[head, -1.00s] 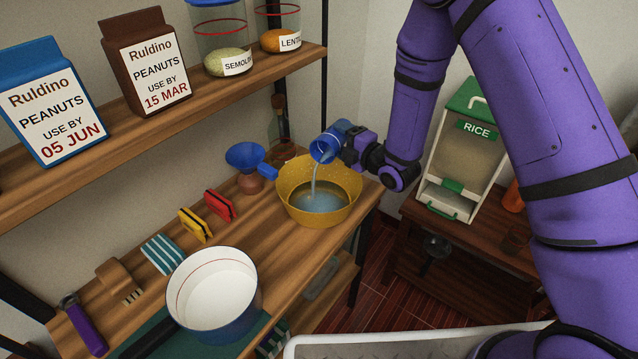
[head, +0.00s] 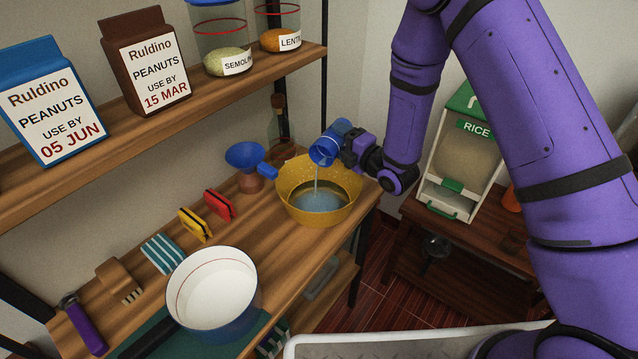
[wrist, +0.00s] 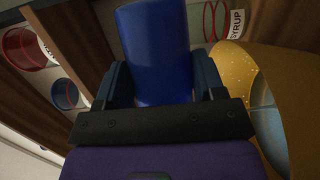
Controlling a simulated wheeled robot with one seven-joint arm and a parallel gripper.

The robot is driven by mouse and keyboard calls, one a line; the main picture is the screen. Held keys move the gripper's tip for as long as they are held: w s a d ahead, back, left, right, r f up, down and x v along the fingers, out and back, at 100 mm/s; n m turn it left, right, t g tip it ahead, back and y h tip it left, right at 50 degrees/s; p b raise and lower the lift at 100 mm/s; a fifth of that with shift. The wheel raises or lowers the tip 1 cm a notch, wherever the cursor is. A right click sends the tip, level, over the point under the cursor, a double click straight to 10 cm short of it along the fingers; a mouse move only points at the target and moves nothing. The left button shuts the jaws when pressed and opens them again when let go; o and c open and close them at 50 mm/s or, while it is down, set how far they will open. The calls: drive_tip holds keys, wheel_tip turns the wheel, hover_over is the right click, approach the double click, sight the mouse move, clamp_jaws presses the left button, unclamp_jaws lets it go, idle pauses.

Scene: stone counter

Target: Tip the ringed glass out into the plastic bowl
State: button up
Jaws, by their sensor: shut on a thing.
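My gripper (head: 349,144) is shut on the ringed glass (head: 325,149), a blue cup-like vessel tipped with its mouth down and to the left. In the wrist view the blue glass (wrist: 154,50) sits between the two fingers. A thin stream runs from its mouth into the yellow plastic bowl (head: 345,207). The bowl stands on the wooden counter and holds a pool of bluish liquid. The glass is above the bowl, apart from it. The bowl's side (wrist: 245,65) shows at the right of the wrist view. No ring on the glass can be made out.
A blue funnel (head: 246,155) stands just left of the bowl, with a dark bottle (head: 280,125) behind. Yellow and red clips (head: 219,205) and a white-lined pan (head: 212,288) lie nearer. A shelf with cartons and jars (head: 220,55) hangs above left. A rice dispenser (head: 462,150) stands right.

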drive_tip(key=shift+w+d+r+m, duration=0.15)
drive_tip(key=shift+w+r+m, duration=0.15)
drive_tip(key=shift+m, duration=0.5)
drive_tip(key=shift+w+d+f+m+g, duration=0.35)
drive_tip(key=shift+w+f+m+g, duration=0.35)
drive_tip(key=shift+m, duration=0.4)
drive_tip(key=shift+s+a+h, duration=0.15)
drive_tip(key=shift+s+h, duration=0.05)
drive_tip(key=shift+h, duration=0.1)
drive_tip(key=shift+m, duration=0.3)
